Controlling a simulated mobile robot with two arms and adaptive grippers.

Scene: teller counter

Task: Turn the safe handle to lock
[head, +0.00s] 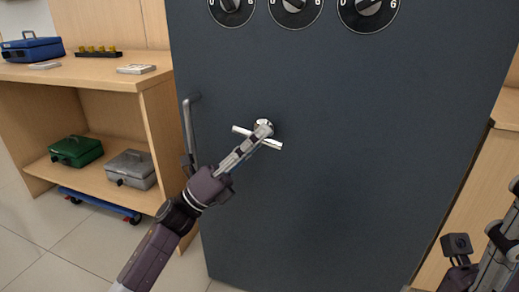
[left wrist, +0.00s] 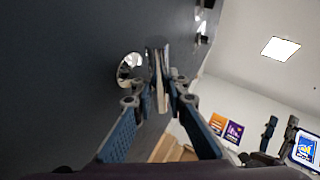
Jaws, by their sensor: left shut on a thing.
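The safe (head: 330,190) is a large dark grey door filling the middle of the head view. Its silver handle (head: 241,131) is a crossbar on a round hub, tilted slightly down to the right. My left gripper (head: 259,136) reaches up from the lower left and is shut on the handle near the hub, hiding part of it. In the left wrist view the handle bar (left wrist: 158,75) stands between the two fingers, with the shiny round hub (left wrist: 130,70) beside it. My right gripper (head: 485,255) shows only partly at the lower right edge; its fingers are unclear.
Several dials (head: 295,8) sit along the top of the safe. A vertical pull bar (head: 188,125) is left of the handle. A wooden counter (head: 110,77) at left bears a blue cash box (head: 32,48); green (head: 76,151) and grey boxes (head: 130,169) sit on its shelf.

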